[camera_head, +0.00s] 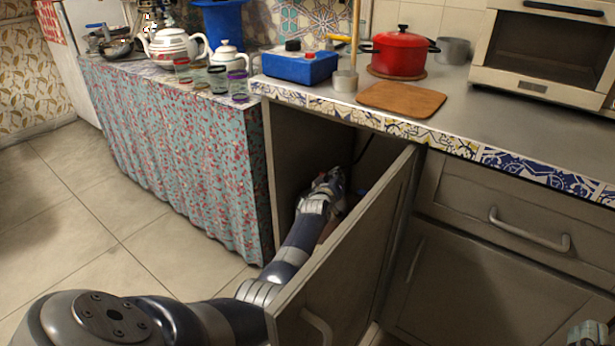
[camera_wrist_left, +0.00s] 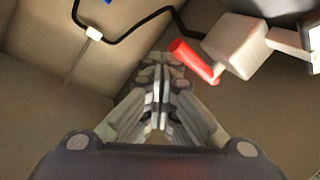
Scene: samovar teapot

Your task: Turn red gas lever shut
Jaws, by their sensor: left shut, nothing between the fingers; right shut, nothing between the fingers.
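The red gas lever (camera_wrist_left: 194,60) shows in the left wrist view as a red bar slanting down to the right, beside a pale grey valve block (camera_wrist_left: 236,44). My left gripper (camera_wrist_left: 160,66) is shut and empty, its tips just left of the lever; I cannot tell whether they touch it. In the head view my left arm reaches past the open cabinet door, with the left gripper (camera_head: 332,180) inside the dark cabinet. The lever cannot be made out in that view. My right gripper (camera_head: 588,334) is partly visible at the bottom right corner, shut and away from the cabinet opening.
The open cabinet door (camera_head: 345,245) stands close to the right of my left arm. A floral curtain (camera_head: 180,150) hangs on its left. A black hose (camera_wrist_left: 130,32) runs along the cabinet's inside. A red pot (camera_head: 400,54) and a cutting board (camera_head: 402,99) are on the counter above.

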